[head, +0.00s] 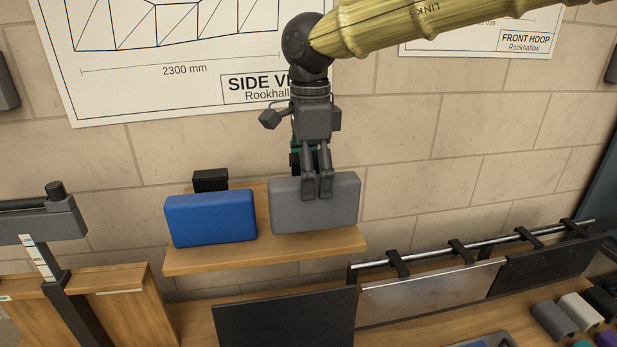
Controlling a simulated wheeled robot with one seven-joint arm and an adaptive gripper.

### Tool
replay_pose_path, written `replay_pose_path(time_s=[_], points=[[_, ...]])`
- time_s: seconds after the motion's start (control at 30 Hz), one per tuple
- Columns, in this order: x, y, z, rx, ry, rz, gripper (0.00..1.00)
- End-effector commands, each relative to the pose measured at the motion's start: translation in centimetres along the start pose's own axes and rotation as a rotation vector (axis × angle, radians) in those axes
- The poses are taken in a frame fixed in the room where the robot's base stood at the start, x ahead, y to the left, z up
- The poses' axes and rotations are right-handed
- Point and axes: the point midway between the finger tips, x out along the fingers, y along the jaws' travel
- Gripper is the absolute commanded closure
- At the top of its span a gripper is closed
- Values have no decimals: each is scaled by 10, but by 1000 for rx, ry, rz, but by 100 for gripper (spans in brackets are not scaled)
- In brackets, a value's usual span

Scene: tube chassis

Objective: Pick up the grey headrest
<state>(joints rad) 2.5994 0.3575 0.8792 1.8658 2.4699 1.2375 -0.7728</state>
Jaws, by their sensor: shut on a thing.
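The grey headrest (342,203) is a padded block with rounded edges, at the right end of a small wooden wall shelf (265,256). It looks upright, and I cannot tell whether its lower edge touches the shelf. My gripper (318,192) comes down from above and is shut on the headrest's upper middle, with its fingers over the near face. The far side of the grip is hidden behind the headrest.
A blue headrest (211,218) stands just left of the grey one, with a black block (210,180) behind it. Below right, a metal rail (470,246) holds panels on black clamps. A dark panel (286,317) stands below the shelf. A black post (65,290) rises at left.

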Motion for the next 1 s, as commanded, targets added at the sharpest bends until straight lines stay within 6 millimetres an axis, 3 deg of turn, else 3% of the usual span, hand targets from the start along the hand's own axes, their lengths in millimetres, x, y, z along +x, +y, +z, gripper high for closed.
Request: replay_pose_path(time_s=[0.3,0.5,0.7,1.0], points=[[-2,69,6,-2,-1,-3,43],[-8,100,9,-2,-1,-2,43],[-5,115,10,0,0,-1,43],[-2,118,10,0,0,-1,43]])
